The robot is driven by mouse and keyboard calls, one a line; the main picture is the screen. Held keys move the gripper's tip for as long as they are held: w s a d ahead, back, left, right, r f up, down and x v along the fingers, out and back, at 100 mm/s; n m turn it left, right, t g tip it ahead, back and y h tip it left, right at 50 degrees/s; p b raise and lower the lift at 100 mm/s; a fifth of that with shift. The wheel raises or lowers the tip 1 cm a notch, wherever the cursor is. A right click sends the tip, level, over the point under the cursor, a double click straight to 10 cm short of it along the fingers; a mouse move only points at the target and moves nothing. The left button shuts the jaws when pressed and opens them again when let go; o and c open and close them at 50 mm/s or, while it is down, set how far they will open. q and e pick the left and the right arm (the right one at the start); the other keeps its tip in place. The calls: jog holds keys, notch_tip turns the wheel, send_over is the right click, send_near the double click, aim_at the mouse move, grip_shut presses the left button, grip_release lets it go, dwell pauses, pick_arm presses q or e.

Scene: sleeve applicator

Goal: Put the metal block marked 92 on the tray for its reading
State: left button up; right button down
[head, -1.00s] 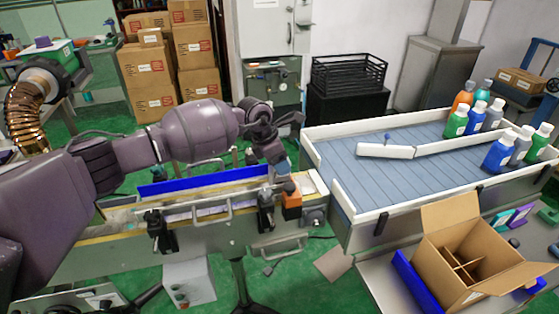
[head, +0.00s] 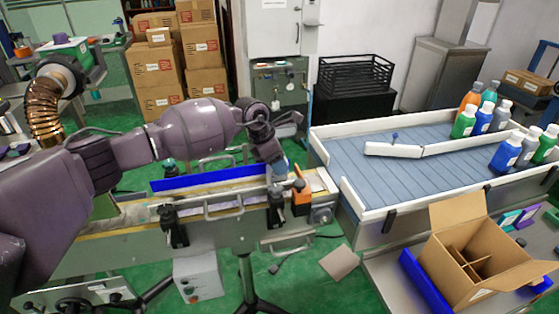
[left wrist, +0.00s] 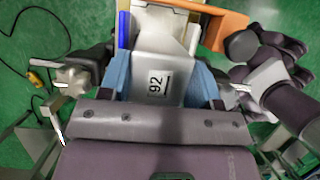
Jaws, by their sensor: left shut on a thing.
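The metal block marked 92 (left wrist: 157,85) is a pale grey block. In the left wrist view it sits between the blue fingers of my left gripper (left wrist: 160,88), its number facing the camera. The gripper is shut on it. In the head view my left gripper (head: 279,168) points down over the right end of the narrow conveyor, close to an orange part (head: 301,192). The block is not clearly visible there. I cannot pick out the tray with certainty. My right gripper is not in view.
The narrow conveyor has a blue guide rail (head: 207,178) and black clamps (head: 173,226) along it. To the right is a wide slatted conveyor (head: 375,165) with several bottles at its far end. An open cardboard box (head: 458,255) stands at front right.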

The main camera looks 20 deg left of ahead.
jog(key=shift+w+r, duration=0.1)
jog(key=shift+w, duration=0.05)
pick_arm(q)
jog(key=o, duration=0.9)
jog(key=shift+c, duration=0.2)
jog(key=o, duration=0.4)
jog(key=shift+w, duration=0.1)
jog(key=shift+v, duration=5.4)
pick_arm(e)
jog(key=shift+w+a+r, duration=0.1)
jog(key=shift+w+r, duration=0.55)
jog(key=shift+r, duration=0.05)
